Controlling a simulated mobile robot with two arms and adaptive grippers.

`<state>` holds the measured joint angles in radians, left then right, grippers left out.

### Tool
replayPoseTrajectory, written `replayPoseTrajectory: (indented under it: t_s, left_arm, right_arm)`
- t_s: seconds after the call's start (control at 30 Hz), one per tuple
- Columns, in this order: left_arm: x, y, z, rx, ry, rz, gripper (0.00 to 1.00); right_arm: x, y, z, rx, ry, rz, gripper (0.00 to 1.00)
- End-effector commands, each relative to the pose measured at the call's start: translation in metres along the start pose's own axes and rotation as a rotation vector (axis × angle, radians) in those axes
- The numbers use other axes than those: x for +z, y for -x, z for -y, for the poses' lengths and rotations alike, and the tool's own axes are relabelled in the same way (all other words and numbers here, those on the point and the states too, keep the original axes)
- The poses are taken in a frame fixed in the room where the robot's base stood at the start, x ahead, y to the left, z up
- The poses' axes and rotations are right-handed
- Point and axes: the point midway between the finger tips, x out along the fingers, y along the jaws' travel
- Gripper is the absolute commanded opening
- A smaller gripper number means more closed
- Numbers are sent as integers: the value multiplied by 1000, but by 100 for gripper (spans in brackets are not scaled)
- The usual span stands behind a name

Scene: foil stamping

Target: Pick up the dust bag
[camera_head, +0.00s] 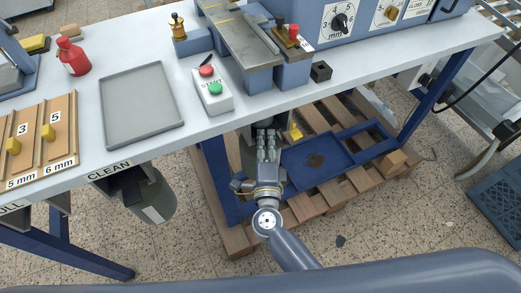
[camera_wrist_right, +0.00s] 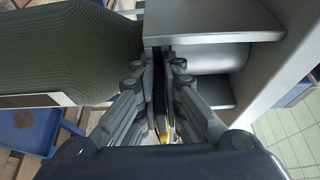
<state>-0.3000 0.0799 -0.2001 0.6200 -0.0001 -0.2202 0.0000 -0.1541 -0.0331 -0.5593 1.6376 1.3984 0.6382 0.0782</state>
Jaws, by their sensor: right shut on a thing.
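My right gripper (camera_head: 267,140) is under the worktable, pointing away from me. In the right wrist view its fingers (camera_wrist_right: 163,85) are closed around a thin dark part. The dust bag, dark grey-green and ribbed with a white label, fills the upper left of that view (camera_wrist_right: 70,45), close beside the fingers. The thin part seems to belong to the bag, but the join is hidden. A silver housing (camera_wrist_right: 205,28) with a round pipe is right of the fingers. My left gripper is out of view.
A similar grey-green bag (camera_head: 152,197) hangs under the table edge below the CLEAN label. A blue tray (camera_head: 340,157) with dark dust sits on a wooden pallet (camera_head: 237,240) right of my gripper. The table (camera_head: 135,50) is above; a blue leg (camera_head: 217,172) stands close on the left.

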Motion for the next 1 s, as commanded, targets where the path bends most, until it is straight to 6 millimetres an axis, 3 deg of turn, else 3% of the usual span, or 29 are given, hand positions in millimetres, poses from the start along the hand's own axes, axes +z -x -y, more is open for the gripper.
replayPoseTrajectory:
  t_s: [0.27,0.53,1.0]
  left_arm:
    - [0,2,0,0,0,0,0]
    - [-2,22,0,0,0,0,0]
    - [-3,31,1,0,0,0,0]
  right_arm:
    - [0,0,2,0,0,0,0]
    - [0,0,21,-1,-1,0,0]
    - [-39,86,16,2,1,1,0]
